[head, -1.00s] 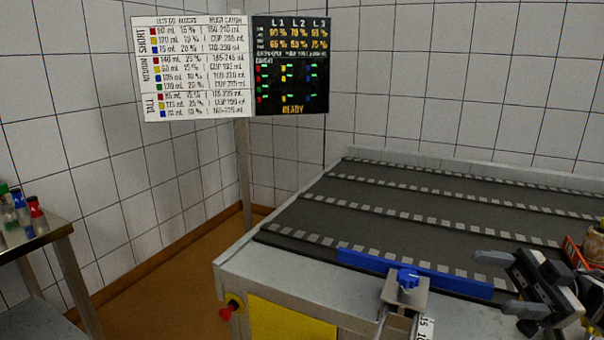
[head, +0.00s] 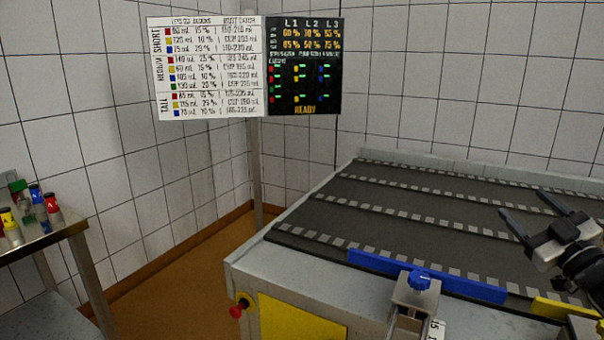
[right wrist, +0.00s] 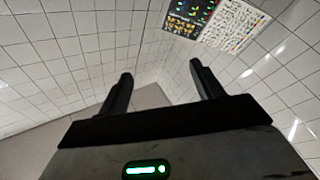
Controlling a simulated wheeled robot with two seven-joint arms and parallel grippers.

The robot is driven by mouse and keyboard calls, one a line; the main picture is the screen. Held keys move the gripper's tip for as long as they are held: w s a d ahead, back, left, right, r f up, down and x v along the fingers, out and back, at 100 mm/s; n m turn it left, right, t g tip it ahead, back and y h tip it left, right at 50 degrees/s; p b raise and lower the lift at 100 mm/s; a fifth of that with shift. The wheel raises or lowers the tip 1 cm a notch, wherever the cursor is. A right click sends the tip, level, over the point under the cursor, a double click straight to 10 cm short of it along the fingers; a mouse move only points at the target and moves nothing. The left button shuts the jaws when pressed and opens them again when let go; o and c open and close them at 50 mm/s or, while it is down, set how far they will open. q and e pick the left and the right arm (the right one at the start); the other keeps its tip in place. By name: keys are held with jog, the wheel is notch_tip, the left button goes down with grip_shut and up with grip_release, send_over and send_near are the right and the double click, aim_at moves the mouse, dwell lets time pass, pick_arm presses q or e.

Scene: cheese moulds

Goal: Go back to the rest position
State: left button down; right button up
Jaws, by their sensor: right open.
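My right gripper (head: 530,218) is at the right of the head view, raised over the dark conveyor table. Its two fingers are spread and nothing is between them. In the right wrist view its fingers (right wrist: 160,88) also stand apart and empty, with tiled walls and the sign boards beyond. My left gripper is in neither view.
A steel side table (head: 50,238) holds several coloured bottles. Wall boards (head: 303,65) hang behind.

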jog(key=d+f+m+g+h, duration=0.3)
jog(key=d+f+g+h, duration=0.3)
jog(key=d+f+h, duration=0.25)
jog(key=s+a+f+g+y, duration=0.1)
jog(key=s+a+f+y, duration=0.15)
jog(key=a+f, duration=0.5)
jog(key=s+a+f+g+y, duration=0.1)
jog(key=s+a+f, duration=0.3)
jog(key=a+f, duration=0.35)
jog(key=s+a+f+g+y, duration=0.1)
jog(key=s+a+f+y, duration=0.1)
jog(key=s+a+f, duration=0.4)
jog(key=s+a+f+y, duration=0.1)
jog(key=s+a+f, duration=0.15)
jog(key=a, duration=0.55)
jog(key=s+a+r+m+g+y+p, duration=0.1)
jog(key=s+a+r+m+y, duration=0.1)
jog(key=s+a, duration=0.9)
jog(key=shift+s+a+m+y, duration=0.3)
jog(key=shift+s+a, duration=0.1)
